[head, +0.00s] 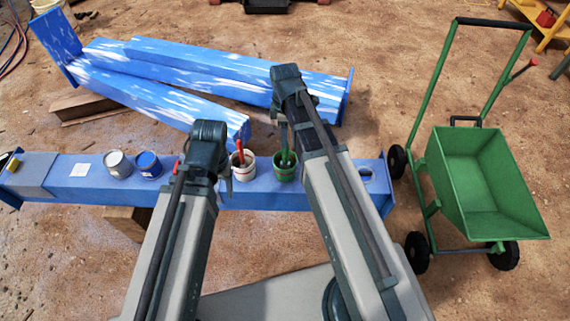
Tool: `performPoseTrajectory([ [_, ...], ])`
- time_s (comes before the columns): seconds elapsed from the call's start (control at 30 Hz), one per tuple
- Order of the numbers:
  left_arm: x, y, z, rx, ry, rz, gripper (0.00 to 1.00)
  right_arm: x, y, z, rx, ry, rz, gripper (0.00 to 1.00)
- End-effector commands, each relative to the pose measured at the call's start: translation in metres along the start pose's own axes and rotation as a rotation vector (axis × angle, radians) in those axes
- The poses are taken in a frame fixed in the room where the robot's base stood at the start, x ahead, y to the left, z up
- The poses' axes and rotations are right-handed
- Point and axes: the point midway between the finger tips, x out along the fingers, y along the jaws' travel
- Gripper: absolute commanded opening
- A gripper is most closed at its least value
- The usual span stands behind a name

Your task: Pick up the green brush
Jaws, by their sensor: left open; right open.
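The green brush (288,157) stands in a green pot (285,172) on a blue beam, with its handle up. A red-handled brush (240,153) stands in a white pot (244,172) just left of it. My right gripper (284,140) is open and points down, its fingers at or just above the green brush's handle. I cannot tell whether they touch it. My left gripper (227,188) is open near the left side of the white pot, partly hidden by its own arm.
Large blue painted beams (190,60) lie behind. A green cart (487,205) stands at the right. Bare dirt ground lies between.

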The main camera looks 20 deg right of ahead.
Motion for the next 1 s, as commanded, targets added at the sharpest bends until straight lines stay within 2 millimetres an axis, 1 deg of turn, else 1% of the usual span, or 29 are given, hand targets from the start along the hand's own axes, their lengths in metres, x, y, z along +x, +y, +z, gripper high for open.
performPoseTrajectory([
  [0.03,0.015,0.001,-0.001,0.0,0.0,0.0,0.58,0.015,0.0,0.0,0.0,0.0,0.0,0.59],
  [0.1,0.024,0.002,-0.001,0.0,0.0,0.0,0.58,0.024,0.0,0.0,0.0,0.0,0.0,0.59],
  [0.2,0.03,0.003,-0.002,0.0,0.0,0.0,0.58,0.03,0.0,0.0,0.0,0.0,0.0,0.59],
  [0.4,0.029,0.003,-0.002,0.0,0.0,0.0,0.58,0.029,0.0,0.0,0.0,0.0,0.0,0.59],
  [0.53,0.035,0.003,-0.002,0.0,0.0,0.0,0.58,0.035,-0.001,0.0,0.0,0.0,0.0,0.59],
  [0.67,0.048,0.005,-0.003,0.0,0.0,0.0,0.58,0.048,-0.001,0.001,0.0,0.0,0.0,0.59],
  [0.9,0.078,0.007,-0.005,0.0,0.0,0.0,0.58,0.078,-0.002,0.001,0.0,0.0,0.0,0.59],
  [1.0,0.082,0.008,-0.005,0.0,0.0,0.0,0.58,0.083,-0.002,0.001,0.0,0.0,0.0,0.59],
])
